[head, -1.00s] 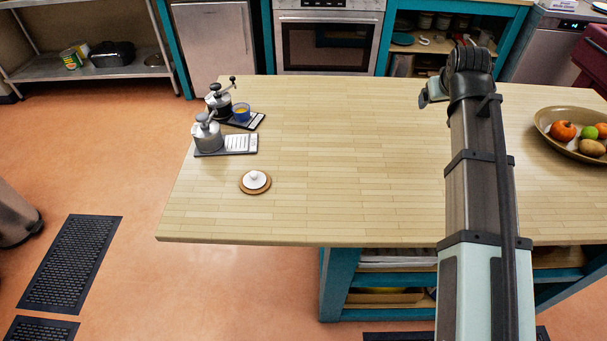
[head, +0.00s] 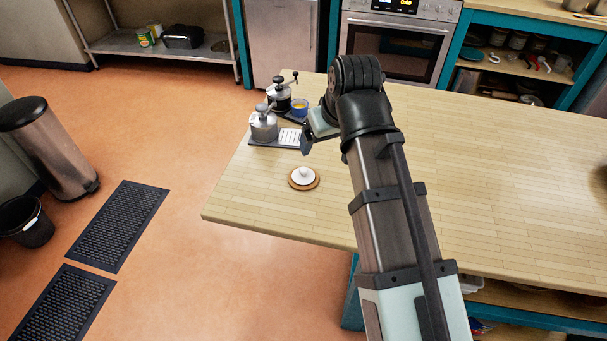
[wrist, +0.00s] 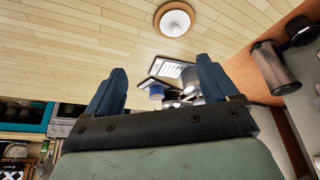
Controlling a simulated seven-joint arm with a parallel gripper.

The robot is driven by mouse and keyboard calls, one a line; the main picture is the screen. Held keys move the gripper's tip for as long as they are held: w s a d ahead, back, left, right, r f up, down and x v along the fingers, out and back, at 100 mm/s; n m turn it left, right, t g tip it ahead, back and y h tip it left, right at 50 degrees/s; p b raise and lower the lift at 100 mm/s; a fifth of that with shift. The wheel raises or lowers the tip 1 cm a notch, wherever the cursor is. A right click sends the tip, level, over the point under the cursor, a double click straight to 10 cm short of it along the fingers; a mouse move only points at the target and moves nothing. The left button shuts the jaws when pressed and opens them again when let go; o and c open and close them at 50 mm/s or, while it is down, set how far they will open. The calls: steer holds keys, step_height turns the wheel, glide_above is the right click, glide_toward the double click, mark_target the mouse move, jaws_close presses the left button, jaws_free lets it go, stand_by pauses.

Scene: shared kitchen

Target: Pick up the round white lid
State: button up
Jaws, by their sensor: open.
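The round white lid (head: 304,175) has a small knob and lies on a round brown wooden coaster (head: 292,183) near the left end of the wooden island. In the wrist view the lid (wrist: 174,22) shows at the top, beyond my gripper's fingers. My gripper (wrist: 160,85) is open, with two dark fingers spread and nothing between them. In the head view my gripper (head: 306,142) is above the island, just beyond and slightly right of the lid, apart from it. My arm partly hides the gripper there.
Two grinders (head: 264,124) (head: 280,94) and a blue cup (head: 299,107) stand on dark trays behind the lid. The island top (head: 500,170) around the lid and to the right is clear. A trash bin (head: 50,150) stands on the floor at left.

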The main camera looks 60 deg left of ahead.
steer(key=s, duration=0.2)
glide_above(304, 171)
steer(key=d, duration=0.2)
steer(key=f, duration=0.8)
steer(key=shift+w, duration=0.25)
steer(key=shift+s+a+f, duration=0.1)
steer(key=shift+a+f, duration=0.1)
steer(key=shift+f, duration=0.4)
steer(key=shift+s+a+f, duration=0.1)
steer(key=shift+a+f, duration=0.1)
steer(key=shift+f, duration=0.45)
steer(key=shift+s+a+f, duration=0.1)
steer(key=shift+a+f, duration=0.1)
steer(key=shift+f, duration=0.4)
steer(key=shift+a+f, duration=0.25)
steer(key=shift+f, duration=0.4)
steer(key=c, duration=1.1)
steer(key=shift+r, duration=0.15)
steer(key=shift+c, duration=0.2)
